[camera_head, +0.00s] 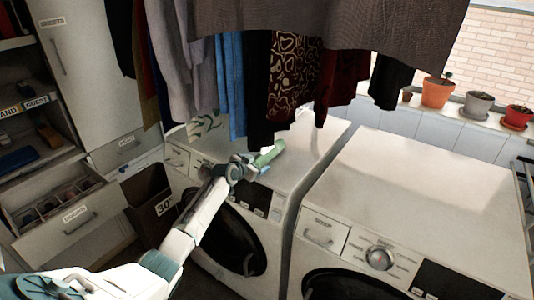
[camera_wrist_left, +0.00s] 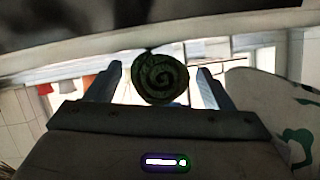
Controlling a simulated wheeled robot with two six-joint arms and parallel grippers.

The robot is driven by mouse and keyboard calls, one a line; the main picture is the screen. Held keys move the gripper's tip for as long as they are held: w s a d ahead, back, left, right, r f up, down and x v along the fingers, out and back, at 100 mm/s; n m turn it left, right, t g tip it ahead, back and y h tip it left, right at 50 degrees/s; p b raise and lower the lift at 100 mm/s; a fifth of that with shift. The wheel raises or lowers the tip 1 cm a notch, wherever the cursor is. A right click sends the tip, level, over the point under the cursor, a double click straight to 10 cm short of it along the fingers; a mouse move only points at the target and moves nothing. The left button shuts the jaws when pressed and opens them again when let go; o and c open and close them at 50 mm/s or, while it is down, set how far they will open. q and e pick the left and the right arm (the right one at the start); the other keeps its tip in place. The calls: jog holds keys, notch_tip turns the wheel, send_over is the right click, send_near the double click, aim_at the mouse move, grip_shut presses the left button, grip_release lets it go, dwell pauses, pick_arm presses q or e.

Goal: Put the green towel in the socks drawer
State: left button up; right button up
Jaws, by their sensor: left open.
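The green towel (camera_head: 269,153) is rolled up and lies on top of the left washing machine (camera_head: 310,150), under the hanging clothes. In the left wrist view the dark green spiral end of the towel (camera_wrist_left: 160,79) shows between my fingers. My left gripper (camera_head: 259,166) is open at the near end of the towel; I cannot tell whether its fingers touch it. An open drawer (camera_head: 92,228) with a divided inside holding several small items is at the lower left; its label is too small to read surely. My right gripper is not in view.
Hanging clothes (camera_head: 295,75) come down low above the left machine. A second white machine (camera_head: 430,190) stands to the right. A dark bin (camera_head: 150,203) marked 30 stands between the open drawer and the machines. Flower pots (camera_head: 437,92) line the sill.

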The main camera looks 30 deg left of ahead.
pick_arm(q)
jog(key=shift+w, duration=0.2)
jog(key=shift+c, duration=0.2)
jog(key=c, duration=1)
jog(key=shift+c, duration=0.6)
jog(key=shift+r, duration=0.1)
